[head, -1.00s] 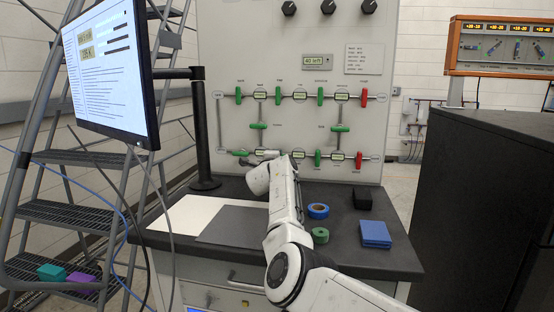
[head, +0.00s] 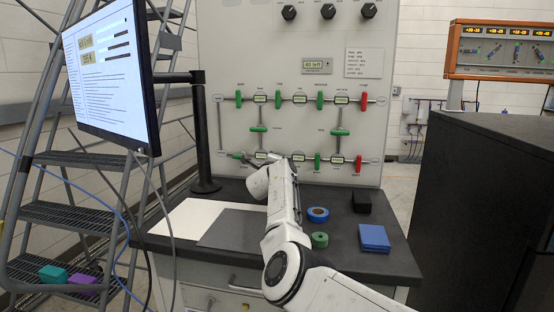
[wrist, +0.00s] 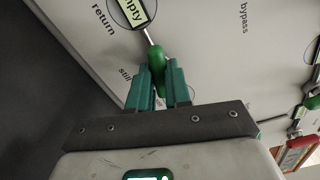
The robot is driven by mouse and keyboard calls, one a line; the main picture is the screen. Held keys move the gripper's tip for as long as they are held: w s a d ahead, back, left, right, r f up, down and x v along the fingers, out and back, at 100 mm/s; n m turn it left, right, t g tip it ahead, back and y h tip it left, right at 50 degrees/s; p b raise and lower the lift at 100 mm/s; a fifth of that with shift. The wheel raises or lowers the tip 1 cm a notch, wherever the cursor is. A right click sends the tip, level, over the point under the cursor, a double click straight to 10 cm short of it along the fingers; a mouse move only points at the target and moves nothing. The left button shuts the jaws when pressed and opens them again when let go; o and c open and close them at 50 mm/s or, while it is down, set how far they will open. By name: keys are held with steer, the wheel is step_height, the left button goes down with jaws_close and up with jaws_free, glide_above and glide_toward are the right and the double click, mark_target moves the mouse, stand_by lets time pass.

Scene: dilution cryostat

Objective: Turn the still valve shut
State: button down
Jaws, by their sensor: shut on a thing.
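The still valve has a green handle (wrist: 157,54) on the grey panel, beside the printed word "still" in the wrist view. My gripper (wrist: 157,72) has its two teal fingers shut on this handle, one on each side. The handle's rounded end shows beyond the fingertips, and the rest lies between them. The handle looks roughly in line with the thin pipe running to the "empty" display (wrist: 133,10). In the head view my forearm and wrist hide most of my gripper and the valve, at the left of the lower valve row.
Other green handles (head: 257,129) and red handles (head: 364,101) line the panel (head: 290,65). The bench (head: 340,266) below holds blue tape (head: 318,214), green tape (head: 319,240), blue blocks (head: 374,237) and a black block (head: 362,202). A monitor (head: 112,75) stands left.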

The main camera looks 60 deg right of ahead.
steer(key=m+p, duration=0.1)
steer(key=m, duration=0.2)
steer(key=shift+m, duration=0.3)
steer(key=m, duration=0.3)
steer(key=shift+f+m, duration=0.1)
steer(key=shift+m, duration=0.2)
steer(key=m, duration=0.4)
steer(key=shift+m+b, duration=0.3)
steer(key=shift+m, duration=1.6)
steer(key=c, duration=1.1)
jaws_free()
steer(key=shift+o, duration=0.2)
steer(key=shift+a, duration=0.15)
